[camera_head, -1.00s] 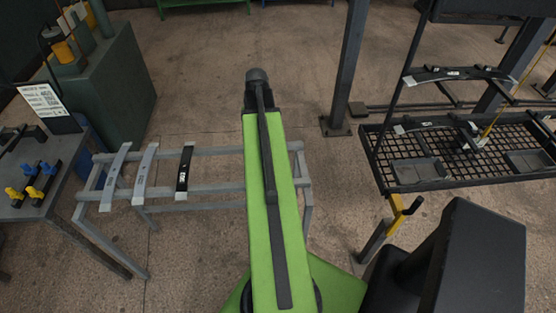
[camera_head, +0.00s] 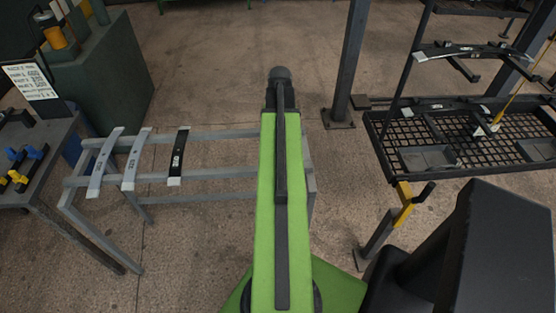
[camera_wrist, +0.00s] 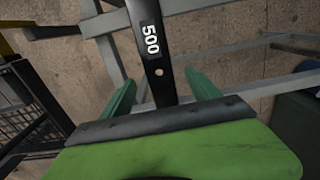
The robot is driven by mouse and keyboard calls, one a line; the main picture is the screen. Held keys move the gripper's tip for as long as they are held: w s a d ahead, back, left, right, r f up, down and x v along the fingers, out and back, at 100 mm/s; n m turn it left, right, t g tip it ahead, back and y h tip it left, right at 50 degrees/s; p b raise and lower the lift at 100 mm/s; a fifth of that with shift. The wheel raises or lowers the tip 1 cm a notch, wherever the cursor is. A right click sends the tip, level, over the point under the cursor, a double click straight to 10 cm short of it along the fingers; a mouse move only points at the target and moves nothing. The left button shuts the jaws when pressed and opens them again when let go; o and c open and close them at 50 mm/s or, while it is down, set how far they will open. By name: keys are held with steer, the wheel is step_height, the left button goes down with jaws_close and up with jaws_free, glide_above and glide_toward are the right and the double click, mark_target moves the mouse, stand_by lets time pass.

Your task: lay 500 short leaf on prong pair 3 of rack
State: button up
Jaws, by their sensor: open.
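The black leaf labelled 500 (camera_wrist: 151,40) runs between the green fingers of my gripper (camera_wrist: 160,92) in the wrist view. The fingers are open, with a gap on both sides of the leaf. The leaf lies over grey rails; contact with them is unclear. In the head view my green arm hides my gripper, and I cannot make out the 500 leaf there. The black rack (camera_head: 375,130) stands at the right. A dark leaf with pale ends (camera_head: 475,48) lies across its upper prongs. I cannot tell which prongs are pair 3.
A grey stand (camera_head: 225,172) bears two grey leaves (camera_head: 104,163) (camera_head: 136,160) and a black leaf (camera_head: 180,155) left of my arm. Shallow trays (camera_head: 428,158) sit on the rack's mesh shelf. A post (camera_head: 347,65) stands between stand and rack. A table (camera_head: 45,160) is at far left.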

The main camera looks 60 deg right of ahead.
steer(key=f+b, duration=0.3)
steer(key=f, duration=0.1)
steer(key=f+b, duration=0.2)
steer(key=f, duration=0.1)
steer(key=shift+s+d+b, duration=0.1)
steer(key=shift+d+b, duration=0.15)
steer(key=shift+b, duration=0.1)
steer(key=shift+r, duration=0.25)
jaws_close()
